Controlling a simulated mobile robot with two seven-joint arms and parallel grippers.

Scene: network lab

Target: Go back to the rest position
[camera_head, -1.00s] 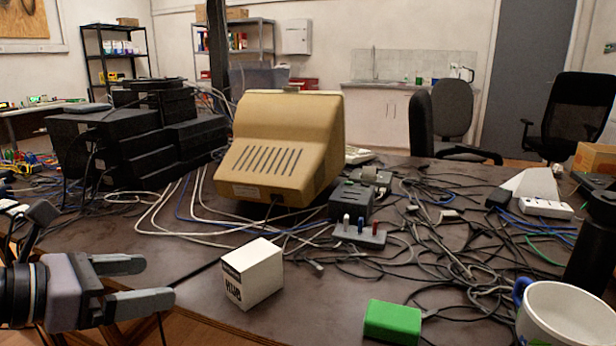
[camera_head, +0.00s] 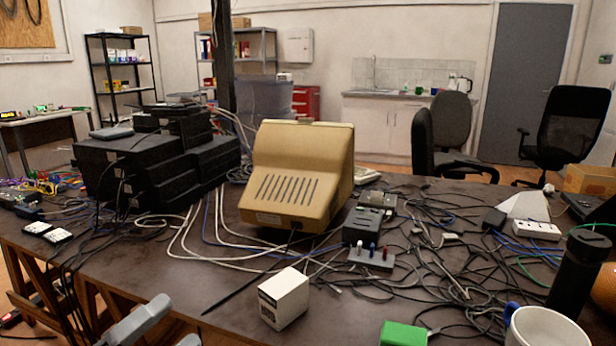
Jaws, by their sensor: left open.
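My left gripper (camera_head: 168,334) shows at the bottom left edge of the head view, with only its finger ends in the picture. The fingers are apart and nothing shows between them. It is in front of the table's near edge, to the left of and nearer than a white box (camera_head: 284,298). The rest of the left arm is out of the picture. My right gripper is not in view.
The dark table (camera_head: 210,285) holds a beige monitor (camera_head: 297,180), black stacked devices (camera_head: 150,165) and many tangled cables. A green block (camera_head: 403,334), a white mug (camera_head: 548,330) and a black bottle (camera_head: 582,275) stand near the front right. Bare tabletop lies left of the white box.

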